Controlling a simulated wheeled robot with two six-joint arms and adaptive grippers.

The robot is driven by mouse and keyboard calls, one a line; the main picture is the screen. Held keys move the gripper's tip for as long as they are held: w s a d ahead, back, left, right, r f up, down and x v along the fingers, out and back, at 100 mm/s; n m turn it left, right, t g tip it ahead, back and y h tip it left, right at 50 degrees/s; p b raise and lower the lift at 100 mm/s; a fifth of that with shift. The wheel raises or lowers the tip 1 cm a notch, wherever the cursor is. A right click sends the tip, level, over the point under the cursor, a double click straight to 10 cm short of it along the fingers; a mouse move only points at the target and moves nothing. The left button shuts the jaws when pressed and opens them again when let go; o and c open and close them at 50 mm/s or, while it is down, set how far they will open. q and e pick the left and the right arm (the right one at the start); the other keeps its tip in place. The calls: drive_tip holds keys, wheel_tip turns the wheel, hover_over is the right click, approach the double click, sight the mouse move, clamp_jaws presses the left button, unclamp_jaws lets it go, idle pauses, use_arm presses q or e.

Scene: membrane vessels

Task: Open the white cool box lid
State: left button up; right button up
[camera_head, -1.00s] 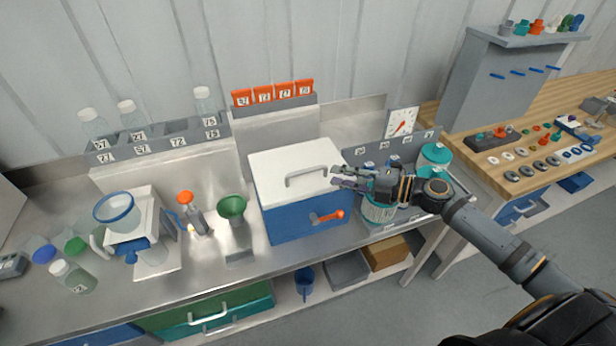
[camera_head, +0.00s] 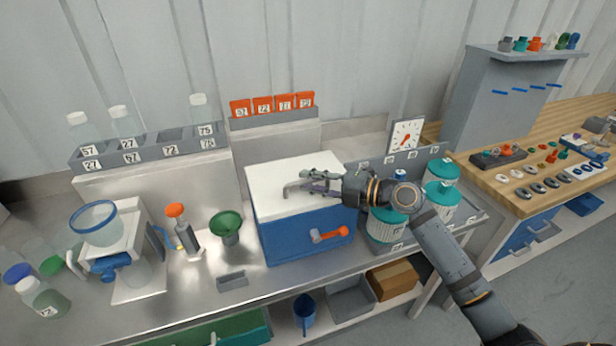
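The cool box has a blue body (camera_head: 290,238) and a white lid (camera_head: 270,175), which lies flat and closed on top. A grey bar handle (camera_head: 289,190) stands on the lid; its right part is hidden by my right gripper. An orange lever latch (camera_head: 333,233) on the box front points to the right. My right gripper (camera_head: 308,182) reaches in from the right over the lid, its fingers parted at the handle's right part. I cannot tell whether they touch the handle. My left gripper is out of view.
Teal-lidded jars (camera_head: 441,168) stand right of the box, under my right arm. A green funnel (camera_head: 227,224) and an orange-topped bottle (camera_head: 176,212) stand to the left. Orange labelled blocks (camera_head: 262,106) sit on a ledge behind. Steel bench in front is narrow.

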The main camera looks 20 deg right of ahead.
drive_tip(key=shift+w+a+f, duration=0.1)
drive_tip(key=shift+w+a, duration=0.25)
drive_tip(key=shift+a, duration=0.1)
clamp_jaws()
